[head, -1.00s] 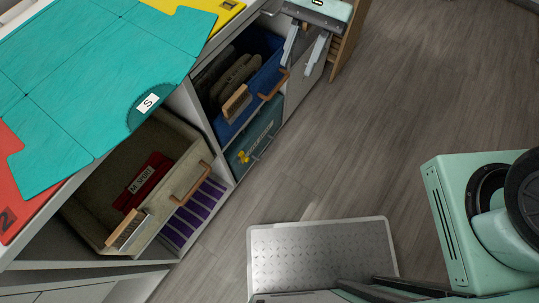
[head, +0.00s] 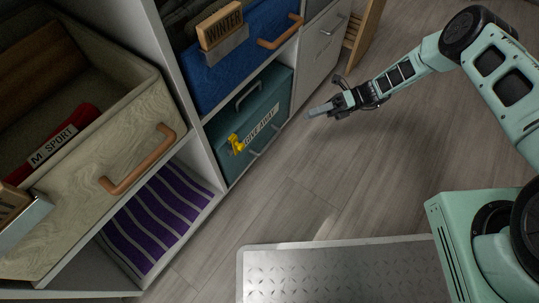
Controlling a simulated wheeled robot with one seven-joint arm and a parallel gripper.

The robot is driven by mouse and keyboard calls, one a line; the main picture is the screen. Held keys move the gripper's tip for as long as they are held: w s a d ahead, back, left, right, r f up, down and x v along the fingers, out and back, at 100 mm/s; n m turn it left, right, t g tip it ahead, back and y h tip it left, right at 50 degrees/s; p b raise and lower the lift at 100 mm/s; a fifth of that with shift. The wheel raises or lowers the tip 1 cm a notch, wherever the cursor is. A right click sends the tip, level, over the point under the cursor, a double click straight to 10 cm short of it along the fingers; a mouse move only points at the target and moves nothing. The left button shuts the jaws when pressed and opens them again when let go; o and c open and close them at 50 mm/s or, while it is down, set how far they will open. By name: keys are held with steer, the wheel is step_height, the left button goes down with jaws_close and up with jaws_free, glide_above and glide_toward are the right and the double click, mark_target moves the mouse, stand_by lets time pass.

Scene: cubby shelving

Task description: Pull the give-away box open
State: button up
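The give-away box (head: 275,92) is dark teal with a white "GIVE AWAY" label (head: 262,124) on its front. It sits in the lower cubby, below the blue winter bin, with its front about level with the shelf. A grey handle (head: 263,144) shows low on the front, and another grey bar shows near the top. A yellow ornament (head: 235,144) is at the label's left end. My gripper (head: 320,109) is to the right of the box, apart from it. A pale finger points left; the finger gap is not clear from this angle.
The blue winter bin (head: 240,65) with a wooden handle is above the box. The M. Sport bin (head: 95,190) sticks out at left, over a purple striped cloth (head: 160,220). A grey-white front (head: 322,50) is to the right. The floor (head: 300,190) before the box is clear.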

mark_target(269, 142)
steer(key=d+f+m+t+y+b, duration=0.3)
steer(key=f+m+b, duration=0.25)
steer(key=f, duration=0.85)
steer(key=b+x, duration=0.1)
steer(key=x, duration=0.4)
steer(key=b+x, duration=0.1)
steer(key=x, duration=0.5)
steer(key=b+x, duration=0.1)
steer(key=x, duration=0.5)
steer(key=shift+s+a+f+b, duration=0.1)
steer(key=shift+s+f+b, duration=0.2)
steer(key=shift+f, duration=0.05)
jaws_close()
